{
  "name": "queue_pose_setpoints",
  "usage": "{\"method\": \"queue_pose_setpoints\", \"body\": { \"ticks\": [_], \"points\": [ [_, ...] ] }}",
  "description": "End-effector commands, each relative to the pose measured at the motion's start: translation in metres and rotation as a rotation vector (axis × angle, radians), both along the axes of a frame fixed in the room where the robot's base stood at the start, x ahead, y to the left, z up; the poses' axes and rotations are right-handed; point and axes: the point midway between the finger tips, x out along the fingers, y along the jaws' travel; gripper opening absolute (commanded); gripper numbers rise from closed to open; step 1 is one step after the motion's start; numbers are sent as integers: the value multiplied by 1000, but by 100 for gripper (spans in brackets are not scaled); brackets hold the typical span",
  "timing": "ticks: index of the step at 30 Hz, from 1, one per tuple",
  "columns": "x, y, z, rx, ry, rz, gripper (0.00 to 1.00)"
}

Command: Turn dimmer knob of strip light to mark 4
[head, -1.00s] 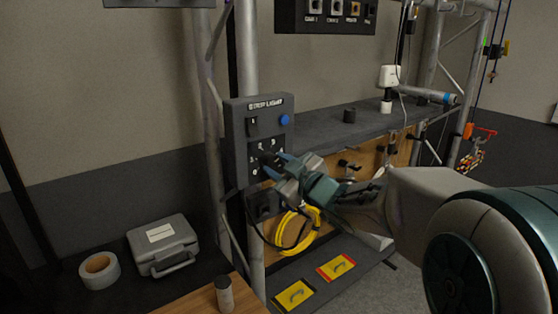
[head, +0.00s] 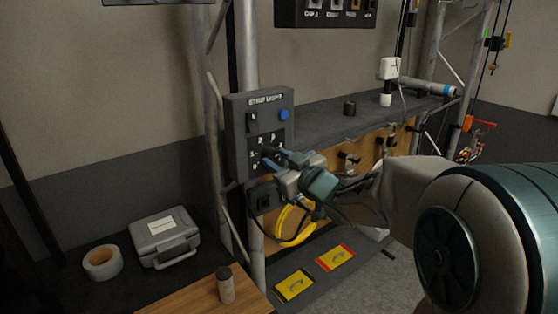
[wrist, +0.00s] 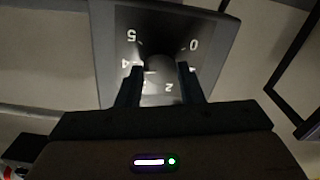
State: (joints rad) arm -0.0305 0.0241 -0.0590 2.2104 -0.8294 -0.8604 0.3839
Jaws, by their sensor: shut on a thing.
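The strip light panel (head: 236,135) is a dark grey box on the truss post, with a label at its top, a switch and a blue button (head: 284,114). Its lower part has a dial with a dark round dimmer knob (wrist: 160,64). My gripper (wrist: 158,75) is shut on the knob, one finger on each side. In the wrist view the dial numbers are upside down: 5, 4, 2 and 0 can be read, others are partly covered. The knob's pointer cannot be made out. In the head view my gripper (head: 272,161) hides part of the dial.
A yellow cable coil (head: 290,222) hangs below. A grey case (head: 164,238) and tape roll (head: 102,262) lie lower left.

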Motion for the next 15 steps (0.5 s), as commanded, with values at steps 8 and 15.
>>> {"method": "queue_pose_setpoints", "body": {
  "ticks": [8,15],
  "points": [
    [0,0,-1,-2,3,0,56],
    [-3,-2,-1,-1,0,0,56]
  ]
}}
